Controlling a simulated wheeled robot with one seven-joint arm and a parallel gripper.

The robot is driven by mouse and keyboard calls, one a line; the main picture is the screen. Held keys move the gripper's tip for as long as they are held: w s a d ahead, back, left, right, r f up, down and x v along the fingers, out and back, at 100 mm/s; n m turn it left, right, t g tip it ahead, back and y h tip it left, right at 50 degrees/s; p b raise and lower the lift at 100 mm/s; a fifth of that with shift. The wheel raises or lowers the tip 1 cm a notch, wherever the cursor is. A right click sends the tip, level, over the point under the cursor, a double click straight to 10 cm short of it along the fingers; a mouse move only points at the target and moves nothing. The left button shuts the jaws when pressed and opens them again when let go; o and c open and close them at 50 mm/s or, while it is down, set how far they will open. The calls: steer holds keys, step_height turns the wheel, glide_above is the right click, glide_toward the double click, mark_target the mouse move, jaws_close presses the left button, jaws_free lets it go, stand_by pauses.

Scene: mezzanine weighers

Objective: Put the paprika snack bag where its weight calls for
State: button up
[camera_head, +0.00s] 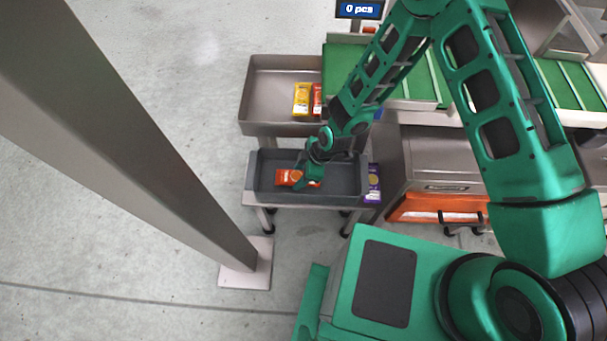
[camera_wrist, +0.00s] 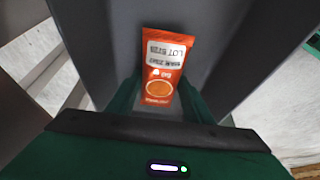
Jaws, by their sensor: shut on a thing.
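An orange snack bag (camera_head: 285,178) is over or in the dark grey tray (camera_head: 265,158); the head view does not settle its height. My gripper (camera_head: 305,178) reaches down over that tray and is shut on the bag. In the wrist view the orange bag (camera_wrist: 163,75) stands out between the green fingers (camera_wrist: 157,100), its lower end by the fingertips. It bears a white lot label and a round bowl-like picture. The product name is too small to read surely. My gripper hides part of the bag in the head view.
A metal bin (camera_head: 262,128) behind the tray holds a yellow bag (camera_head: 302,98) and a red bag (camera_head: 317,98). A purple bag (camera_head: 374,184) lies by the tray's right end. A display (camera_head: 360,10) reads 0 pcs. A grey post (camera_head: 150,130) stands at left.

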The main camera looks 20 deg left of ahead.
steer(key=o, duration=1.1)
steer(key=v, duration=1.2)
steer(key=shift+s, duration=0.25)
